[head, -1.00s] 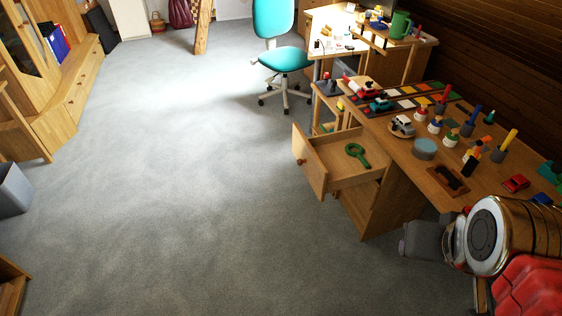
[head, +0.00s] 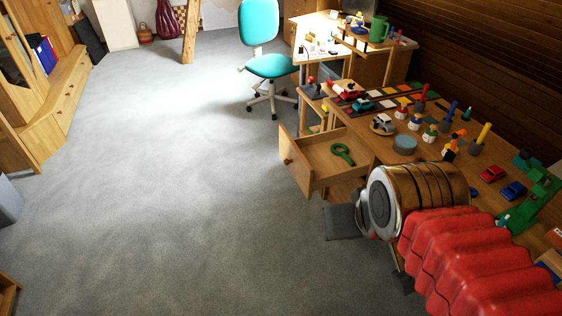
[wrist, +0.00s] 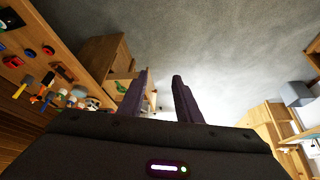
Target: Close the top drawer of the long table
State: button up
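The top drawer (head: 297,166) of the long table (head: 420,160) is pulled out toward the left in the head view. A round knob sits on its front, and a green magnifying glass (head: 343,153) lies inside. In the wrist view the wooden drawer unit (wrist: 103,62) stands left of my gripper (wrist: 160,74), with the green item near the left finger. The two dark fingers are apart with nothing between them, so my gripper is open.
Toys, including a blue car (head: 513,190) and a grey-blue round tin (head: 405,144), stand on the tabletop. A teal swivel chair (head: 270,66) stands behind the drawer. Grey carpet (head: 160,190) lies clear to the left. Wooden cabinets (head: 50,110) line the far left.

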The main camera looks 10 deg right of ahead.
aim_at(310, 159)
jog(key=u, duration=0.5)
jog(key=i, duration=0.65)
jog(key=u, duration=0.55)
